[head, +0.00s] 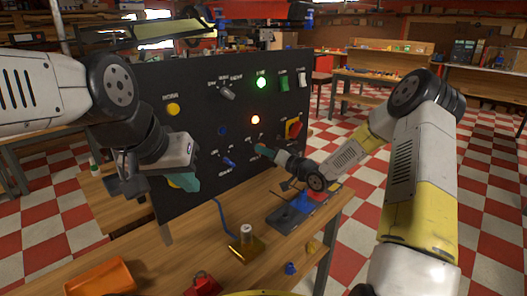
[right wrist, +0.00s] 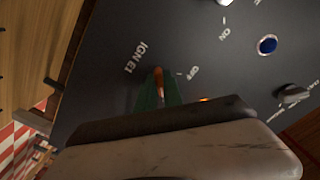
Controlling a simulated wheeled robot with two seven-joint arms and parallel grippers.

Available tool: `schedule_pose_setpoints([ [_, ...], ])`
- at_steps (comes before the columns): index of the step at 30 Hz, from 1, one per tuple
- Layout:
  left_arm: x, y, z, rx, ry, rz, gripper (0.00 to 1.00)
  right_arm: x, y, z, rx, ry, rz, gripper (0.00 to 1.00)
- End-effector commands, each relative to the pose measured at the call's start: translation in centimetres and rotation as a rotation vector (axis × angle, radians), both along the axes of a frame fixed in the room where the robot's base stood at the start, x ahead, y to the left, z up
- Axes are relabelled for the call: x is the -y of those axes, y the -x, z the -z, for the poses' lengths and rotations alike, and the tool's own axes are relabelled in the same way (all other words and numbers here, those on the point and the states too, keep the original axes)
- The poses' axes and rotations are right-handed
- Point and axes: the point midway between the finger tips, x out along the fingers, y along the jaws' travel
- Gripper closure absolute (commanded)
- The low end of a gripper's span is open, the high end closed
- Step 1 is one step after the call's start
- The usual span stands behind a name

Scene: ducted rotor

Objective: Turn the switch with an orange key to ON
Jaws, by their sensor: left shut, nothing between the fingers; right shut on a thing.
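The black upright panel (head: 140,95) carries several switches and lights. My right gripper (head: 262,150) is at the panel, below the lit reddish lamp (head: 255,119). In the right wrist view its green fingers (right wrist: 158,90) are shut on the orange key (right wrist: 158,73), of which only a narrow tip shows. The printed words "IGN E1" and "OFF" stand on either side of the key. An "ON" label shows farther up; I cannot tell which switch it belongs to. The key's exact angle is unclear. My left gripper (head: 192,182) is shut and empty in front of the panel's lower left.
A lit green lamp (head: 261,82), a yellow button (head: 173,109) and a red-and-yellow switch (head: 294,129) are on the panel. A blue button (right wrist: 267,45) shows near the right gripper. An orange tray (head: 101,277) and a brass block (head: 246,250) are on the wooden bench.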

Motion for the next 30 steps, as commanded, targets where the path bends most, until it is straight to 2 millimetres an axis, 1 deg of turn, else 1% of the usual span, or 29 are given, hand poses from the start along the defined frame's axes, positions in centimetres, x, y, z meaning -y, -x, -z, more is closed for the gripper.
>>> schedule_pose_setpoints([
  [4,0.0,0.0,0.0,0.0,0.0,0.0,1.0,0.1,0.0,0.1,-0.004,-0.001,0.002,1.0],
  [5,0.0,0.0,0.0,0.0,0.0,0.0,1.0,0.1,0.0,0.1,-0.004,-0.001,0.002,0.85],
  [6,0.0,0.0,0.0,0.0,0.0,0.0,1.0,0.1,0.0,0.1,-0.004,0.0,0.002,0.77],
  [8,0.0,0.0,0.0,0.0,0.0,0.0,1.0,0.1,0.0,0.1,-0.003,0.0,0.002,0.67],
  [17,0.0,0.0,0.0,0.0,0.0,0.0,1.0,0.1,0.0,0.0,-0.001,0.0,0.001,0.67],
  [20,0.0,0.0,0.0,0.0,0.0,0.0,1.0,0.6,0.5,0.1,-0.002,0.0,0.002,0.67],
  [30,0.0,0.0,0.0,0.0,0.0,0.0,1.0,4.5,4.3,0.0,-0.002,0.001,0.004,0.67],
])
